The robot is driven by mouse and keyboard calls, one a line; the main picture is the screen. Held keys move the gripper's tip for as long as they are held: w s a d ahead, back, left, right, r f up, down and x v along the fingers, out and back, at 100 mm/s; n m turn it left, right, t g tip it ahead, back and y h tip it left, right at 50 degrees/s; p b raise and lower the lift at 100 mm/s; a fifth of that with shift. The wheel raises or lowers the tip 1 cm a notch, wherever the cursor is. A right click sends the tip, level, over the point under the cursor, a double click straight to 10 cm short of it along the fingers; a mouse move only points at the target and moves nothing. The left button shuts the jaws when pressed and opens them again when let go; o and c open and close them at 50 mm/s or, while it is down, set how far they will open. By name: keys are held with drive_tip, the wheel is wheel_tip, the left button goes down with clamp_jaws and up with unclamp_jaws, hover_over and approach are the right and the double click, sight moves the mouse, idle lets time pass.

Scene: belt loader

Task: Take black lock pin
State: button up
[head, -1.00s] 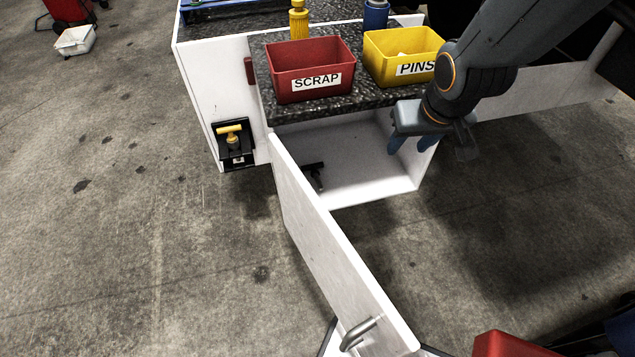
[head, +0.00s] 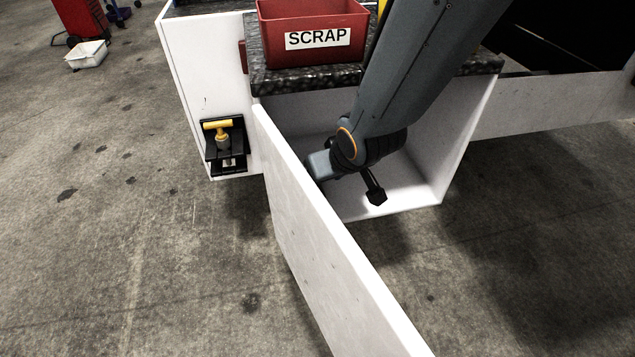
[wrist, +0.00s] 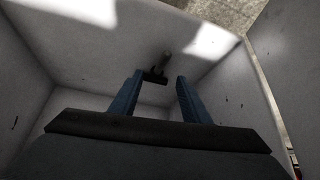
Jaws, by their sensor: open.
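The black lock pin (wrist: 155,76) lies on the pale floor of the open white compartment (head: 425,178). In the wrist view it shows between my blue fingertips and a little beyond them, its dark crossbar nearest to me and a greyer shaft pointing away. My gripper (wrist: 160,76) is open, with one finger on each side of the pin's crossbar in the picture. I cannot tell how far the tips are from it.
The open white door (head: 310,240) stands close to the left of my arm. The speckled counter (head: 300,80) with the red SCRAP bin (head: 315,15) is above the compartment. A yellow-handled pin (head: 218,126) sits in a black bracket on the cabinet side. Compartment walls surround my gripper.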

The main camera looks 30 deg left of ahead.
drive_tip(key=b+x, duration=0.1)
drive_tip(key=x, duration=0.2)
drive_tip(key=b+x, duration=0.1)
drive_tip(key=x, duration=0.2)
drive_tip(key=shift+w+d+b, duration=0.1)
drive_tip(key=shift+w+b, duration=0.15)
drive_tip(key=shift+b, duration=0.1)
clamp_jaws()
drive_tip(key=shift+r, duration=0.1)
drive_tip(key=shift+r+p, duration=0.4)
drive_tip(key=shift+r, duration=0.15)
drive_tip(key=r, duration=0.1)
drive_tip(key=r+p, duration=0.1)
drive_tip(key=shift+s+d+r, duration=0.2)
drive_tip(key=shift+d+r, duration=0.05)
drive_tip(key=s+d+p, duration=1)
drive_tip(key=d+p, duration=0.1)
drive_tip(key=d, duration=0.2)
drive_tip(key=shift+s+d+p, duration=0.25)
drive_tip(key=shift+s+p, duration=0.1)
drive_tip(key=shift+s, duration=0.05)
